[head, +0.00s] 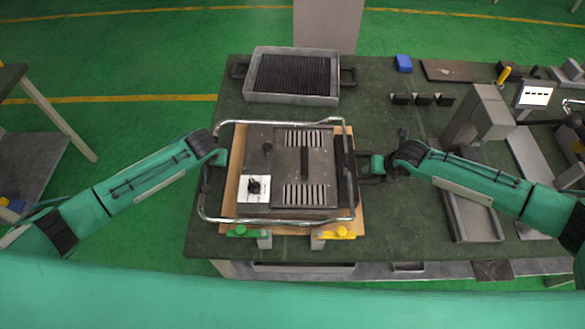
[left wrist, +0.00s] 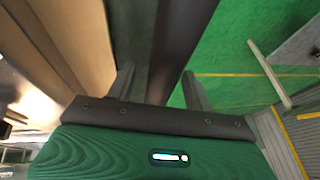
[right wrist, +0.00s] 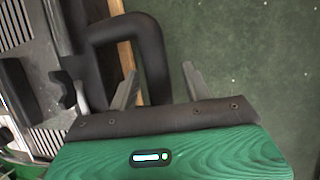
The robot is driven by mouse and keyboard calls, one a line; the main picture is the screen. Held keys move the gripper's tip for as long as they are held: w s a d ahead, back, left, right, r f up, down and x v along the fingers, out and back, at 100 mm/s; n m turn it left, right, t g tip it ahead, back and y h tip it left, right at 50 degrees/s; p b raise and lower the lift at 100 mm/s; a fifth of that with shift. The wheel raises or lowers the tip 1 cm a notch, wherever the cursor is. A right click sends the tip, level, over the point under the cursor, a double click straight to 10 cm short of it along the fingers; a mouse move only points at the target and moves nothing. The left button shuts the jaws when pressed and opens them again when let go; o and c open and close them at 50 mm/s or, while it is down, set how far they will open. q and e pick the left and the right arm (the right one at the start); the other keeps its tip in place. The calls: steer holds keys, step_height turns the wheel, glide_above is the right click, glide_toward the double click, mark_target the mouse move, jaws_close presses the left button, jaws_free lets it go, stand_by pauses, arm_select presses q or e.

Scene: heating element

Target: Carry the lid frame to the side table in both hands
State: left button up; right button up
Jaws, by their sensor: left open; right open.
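The lid frame (head: 280,220) is a silver tubular frame around a grey heating unit (head: 258,160) with slotted vents, on a wooden board on the workbench. My left gripper (head: 217,158) is at the frame's left side. In the left wrist view its open fingers (left wrist: 157,80) stand either side of a dark bar (left wrist: 178,42). My right gripper (head: 374,166) is at the right side. In the right wrist view its open fingers (right wrist: 158,80) stand either side of a black handle (right wrist: 152,60). Whether any finger touches is unclear.
A grey tray with a dark ribbed insert (head: 292,98) stands behind the frame. Green (head: 242,232) and yellow (head: 336,233) clamps sit at its front. Fixtures and a small screen (head: 536,95) crowd the bench's right. Another table (head: 14,78) stands at far left across open green floor.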

arm_select(q)
jaws_close()
arm_select(e)
jaws_close()
steer(key=shift+r, duration=0.1)
stand_by(0.9)
